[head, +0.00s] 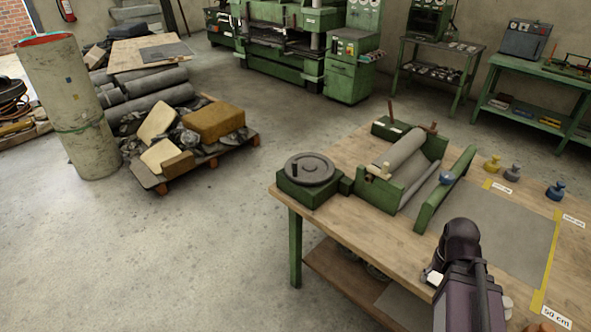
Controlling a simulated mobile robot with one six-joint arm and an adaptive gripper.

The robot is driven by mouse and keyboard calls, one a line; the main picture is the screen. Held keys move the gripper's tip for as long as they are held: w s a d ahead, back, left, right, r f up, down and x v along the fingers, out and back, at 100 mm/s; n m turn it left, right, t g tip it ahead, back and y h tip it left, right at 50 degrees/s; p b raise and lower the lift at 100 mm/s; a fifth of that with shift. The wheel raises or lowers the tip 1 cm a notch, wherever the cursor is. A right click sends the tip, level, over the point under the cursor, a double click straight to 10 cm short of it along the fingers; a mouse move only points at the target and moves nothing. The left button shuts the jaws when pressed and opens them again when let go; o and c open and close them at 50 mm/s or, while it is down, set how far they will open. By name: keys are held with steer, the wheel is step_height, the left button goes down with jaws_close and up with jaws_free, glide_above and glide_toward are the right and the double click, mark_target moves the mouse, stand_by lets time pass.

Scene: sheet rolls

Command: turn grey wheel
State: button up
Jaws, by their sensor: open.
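The grey wheel (312,170) is a dark grey disc lying flat on a green block (309,193) at the table's left corner. A short upright handle stands on its left part. The block adjoins a green roller machine (399,172) with a grey roller. My dark arm rises from the bottom right, in front of the table's near edge, well to the right of the wheel and apart from it. My gripper's fingers cannot be made out in this view. Nothing touches the wheel.
The floor before the table's left side is clear.

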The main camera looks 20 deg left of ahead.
steer(key=w+a+r+n+p, duration=0.2)
steer(key=w+a+r+p, duration=0.2)
steer(key=w+a, duration=0.5)
step_height(320, 180, up, 10)
steer(key=f+n+p, duration=0.1)
steer(key=n+p, duration=0.8)
steer(key=p, duration=0.1)
glide_above(295, 176)
steer(key=shift+w+a+r, duration=0.25)
steer(key=shift+w, duration=0.2)
steer(key=shift+f+b, duration=0.15)
steer(key=shift+b, duration=0.25)
step_height(295, 176, down, 14)
steer(key=b, duration=1.3)
steer(key=shift+r, duration=0.25)
